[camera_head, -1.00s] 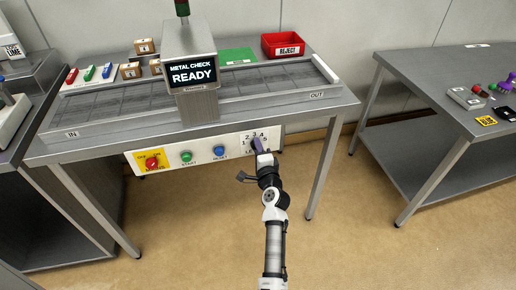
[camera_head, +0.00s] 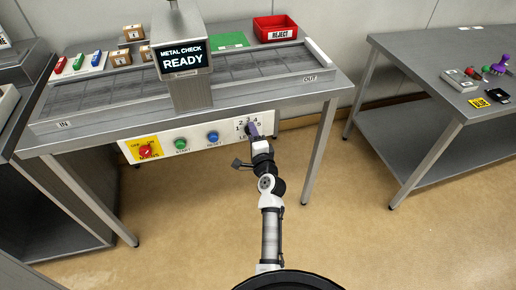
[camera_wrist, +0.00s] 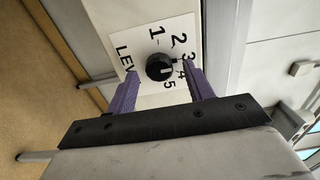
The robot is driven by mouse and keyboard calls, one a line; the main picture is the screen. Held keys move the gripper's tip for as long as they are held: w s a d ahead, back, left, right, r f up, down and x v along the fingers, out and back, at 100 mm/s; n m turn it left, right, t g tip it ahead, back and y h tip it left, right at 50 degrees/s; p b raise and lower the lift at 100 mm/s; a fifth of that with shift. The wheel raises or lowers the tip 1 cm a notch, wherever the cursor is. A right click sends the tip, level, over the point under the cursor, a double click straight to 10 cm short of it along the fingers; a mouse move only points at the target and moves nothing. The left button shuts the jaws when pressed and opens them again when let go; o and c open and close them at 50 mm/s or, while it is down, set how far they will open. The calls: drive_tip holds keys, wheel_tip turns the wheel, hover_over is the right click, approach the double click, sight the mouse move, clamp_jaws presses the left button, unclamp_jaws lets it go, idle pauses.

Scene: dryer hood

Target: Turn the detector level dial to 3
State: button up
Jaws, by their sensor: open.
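The level dial (camera_wrist: 160,67) is a round black knob on a white label plate with the numbers 1 to 5 around it. A pale mark shows on its face, roughly on the side of 4 and 5; I cannot tell the exact setting. My gripper (camera_wrist: 162,80) is open, with one purple finger on each side of the dial. I cannot tell whether the fingers touch it. In the head view my gripper (camera_head: 254,132) is at the right end of the white control panel (camera_head: 197,139), and its fingers mostly hide the dial.
The panel also carries a red mains switch (camera_head: 146,152), a green start button (camera_head: 180,144) and a blue reset button (camera_head: 213,137). The screen (camera_head: 184,59) above reads METAL CHECK READY. A second table (camera_head: 425,62) stands to the right, with clear floor between.

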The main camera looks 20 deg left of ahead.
drive_tip(key=b+v, duration=0.3)
drive_tip(key=v, duration=1)
